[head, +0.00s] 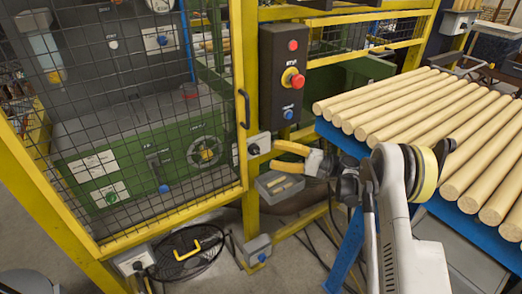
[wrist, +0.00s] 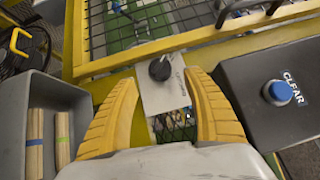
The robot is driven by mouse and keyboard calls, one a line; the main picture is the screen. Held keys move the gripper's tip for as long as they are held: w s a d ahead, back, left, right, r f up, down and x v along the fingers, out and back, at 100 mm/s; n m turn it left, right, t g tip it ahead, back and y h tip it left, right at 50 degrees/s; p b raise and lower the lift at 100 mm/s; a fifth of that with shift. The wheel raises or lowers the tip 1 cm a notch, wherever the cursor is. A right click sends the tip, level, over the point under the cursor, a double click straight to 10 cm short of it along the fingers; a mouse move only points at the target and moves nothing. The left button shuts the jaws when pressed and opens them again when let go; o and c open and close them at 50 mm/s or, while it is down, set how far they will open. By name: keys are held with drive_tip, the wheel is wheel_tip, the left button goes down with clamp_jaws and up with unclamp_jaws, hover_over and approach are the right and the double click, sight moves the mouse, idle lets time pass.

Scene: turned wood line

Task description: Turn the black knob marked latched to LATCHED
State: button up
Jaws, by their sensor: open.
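The black knob (wrist: 160,69) sits on a small light-grey plate in the wrist view, with small lettering beside it too small to read. In the head view the knob (head: 254,149) is on a box on the yellow post beside the mesh door. My gripper (head: 274,156) has two yellow fingers spread apart and points at this box from the right. In the wrist view my gripper (wrist: 159,80) has one finger on each side of the plate, apart from the knob. Nothing is held. I cannot tell which setting the knob points to.
A black control box (head: 285,75) with red and blue buttons stands above. A dark box with a blue CLEAR button (wrist: 280,92) is right of my fingers. A grey bin (wrist: 45,118) holding wooden pieces is at left. Wooden rods (head: 430,105) lie on a blue table.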

sight(258, 151)
drive_tip(key=b+x, duration=0.2)
drive_tip(key=x, duration=0.3)
drive_tip(key=shift+s+a+f, duration=0.1)
drive_tip(key=shift+a, duration=0.8)
drive_tip(key=shift+c, duration=0.2)
drive_tip(key=c, duration=1.1)
drive_tip(key=shift+c, duration=0.2)
